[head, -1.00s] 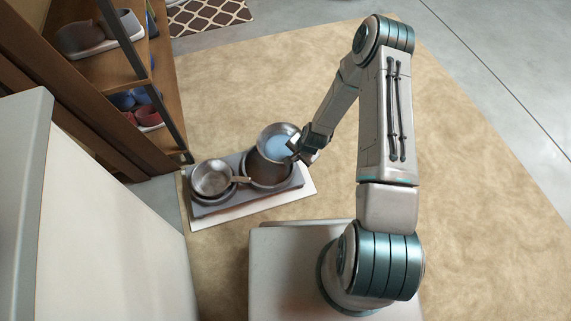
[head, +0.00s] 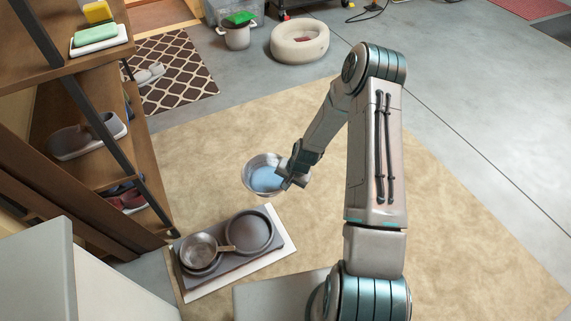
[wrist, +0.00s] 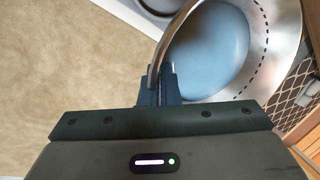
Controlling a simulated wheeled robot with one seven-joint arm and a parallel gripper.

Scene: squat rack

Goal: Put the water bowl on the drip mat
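The water bowl (head: 265,180) is a round metal bowl with blue water, held in the air above the tan rug. My gripper (head: 287,175) is shut on its rim, on the bowl's right side in the head view. In the wrist view the gripper (wrist: 157,83) pinches the rim, with the bowl (wrist: 273,20) filling the upper right. The bowl looks roughly level. A brown-and-white patterned mat (head: 178,72) lies at the back left. A white mat (head: 285,250) lies under a grey two-place unit (head: 235,262) below the bowl. I cannot tell which is the drip mat.
A small pan (head: 199,252) sits on the grey unit's left place; the right place is empty. A wooden shelf (head: 150,175) with shoes stands at left. A pot (head: 236,38) and a white round pet bed (head: 299,42) are at the back.

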